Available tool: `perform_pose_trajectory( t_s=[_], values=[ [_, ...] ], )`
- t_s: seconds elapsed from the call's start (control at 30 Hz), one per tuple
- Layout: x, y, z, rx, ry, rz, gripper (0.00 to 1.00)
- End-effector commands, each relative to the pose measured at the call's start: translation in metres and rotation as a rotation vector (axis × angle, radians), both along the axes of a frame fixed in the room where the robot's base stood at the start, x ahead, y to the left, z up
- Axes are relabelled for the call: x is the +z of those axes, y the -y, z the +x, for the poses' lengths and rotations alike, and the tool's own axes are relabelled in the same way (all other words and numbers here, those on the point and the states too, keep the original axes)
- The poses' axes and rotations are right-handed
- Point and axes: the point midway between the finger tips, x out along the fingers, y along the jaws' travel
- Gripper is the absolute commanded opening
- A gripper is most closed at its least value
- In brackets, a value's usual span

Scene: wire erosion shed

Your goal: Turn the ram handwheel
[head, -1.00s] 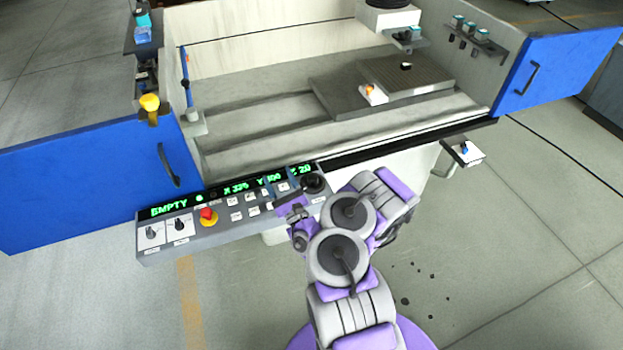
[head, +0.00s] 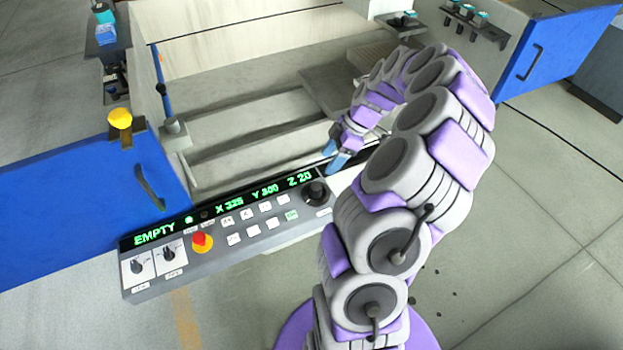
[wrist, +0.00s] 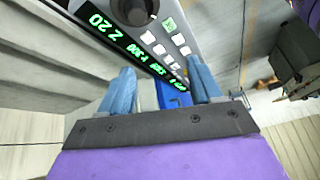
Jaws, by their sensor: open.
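A dark round knob (head: 315,192), the only wheel-like control I can make out, stands at the right end of the control panel (head: 215,250). It also shows at the top of the wrist view (wrist: 133,10), partly cut off. My gripper (head: 337,160) has blue fingers and is just above and to the right of the knob in the head view, apart from it. In the wrist view the fingers (wrist: 162,88) are spread with nothing between them. The green display (head: 222,209) reads EMPTY, X 325, Y 300, Z 20.
A red stop button (head: 202,241), two switches and several white buttons share the panel. Blue doors stand at left (head: 75,195) and right (head: 560,50). The machine bed (head: 250,110) lies behind the panel.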

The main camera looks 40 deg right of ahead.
Motion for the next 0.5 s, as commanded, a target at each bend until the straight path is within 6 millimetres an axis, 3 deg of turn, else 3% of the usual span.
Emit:
perform_pose_trajectory(
  t_s=[0.07, 0.17, 0.27, 0.5],
  values=[
    [0.009, 0.025, -0.003, 0.019, 0.021, -0.089, 0.64],
    [0.012, 0.038, -0.005, 0.032, 0.030, -0.138, 0.64],
    [0.006, 0.037, -0.004, 0.035, 0.028, -0.143, 0.64],
    [-0.033, 0.020, 0.004, 0.035, 0.023, -0.138, 0.64]
  ],
)
